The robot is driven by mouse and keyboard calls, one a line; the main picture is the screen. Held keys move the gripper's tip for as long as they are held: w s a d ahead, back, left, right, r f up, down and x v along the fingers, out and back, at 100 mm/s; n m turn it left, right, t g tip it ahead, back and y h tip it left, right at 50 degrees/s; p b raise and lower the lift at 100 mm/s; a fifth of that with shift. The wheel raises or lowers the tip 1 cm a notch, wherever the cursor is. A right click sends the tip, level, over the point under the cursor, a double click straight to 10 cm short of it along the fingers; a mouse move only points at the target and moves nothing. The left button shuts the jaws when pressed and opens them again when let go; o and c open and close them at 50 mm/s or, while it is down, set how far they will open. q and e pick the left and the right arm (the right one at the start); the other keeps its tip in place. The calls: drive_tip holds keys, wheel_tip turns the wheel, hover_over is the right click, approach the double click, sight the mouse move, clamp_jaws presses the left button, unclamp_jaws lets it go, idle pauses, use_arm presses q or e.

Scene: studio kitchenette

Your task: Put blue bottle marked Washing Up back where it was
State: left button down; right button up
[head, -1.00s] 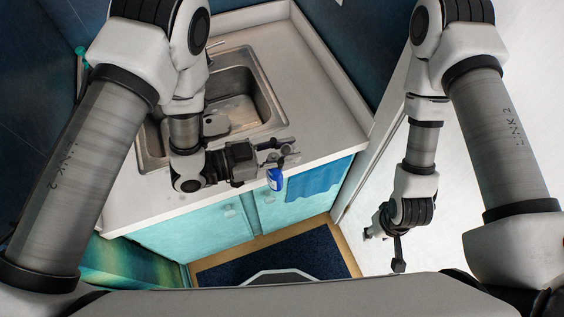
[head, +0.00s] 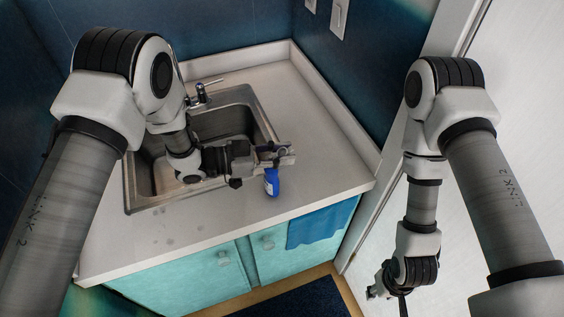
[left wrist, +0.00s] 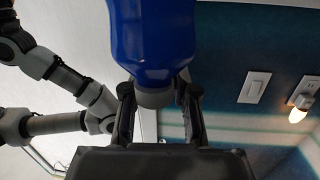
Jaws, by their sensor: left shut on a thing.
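The blue bottle (head: 271,182) hangs below my left gripper (head: 284,155), which is shut on its neck just under the top. In the head view the bottle shows upright against the counter's front part, right of the sink; whether its base touches the counter I cannot tell. In the left wrist view the bottle (left wrist: 155,40) fills the top middle, its narrow grey-white part between the fingers (left wrist: 157,98). Its marking is not readable. My right gripper (head: 378,291) is low at the right, off the counter, small and partly hidden by its wrist.
The steel sink (head: 240,118) with its tap (head: 201,92) lies left of and behind the bottle. The white counter (head: 330,160) is bare on the right, up to a raised edge and wall. A blue towel (head: 315,224) hangs on the teal cabinet front.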

use_arm(q)
drive_tip(key=shift+f, duration=0.6)
drive_tip(key=c, duration=0.9)
unclamp_jaws()
use_arm(e)
drive_tip(key=shift+f, duration=0.45)
drive_tip(key=shift+r, duration=0.1)
use_arm(q)
drive_tip(key=b+v, duration=0.2)
drive_tip(key=v, duration=1)
use_arm(e)
wheel_tip(320, 180, down, 2)
drive_tip(key=shift+f, duration=0.25)
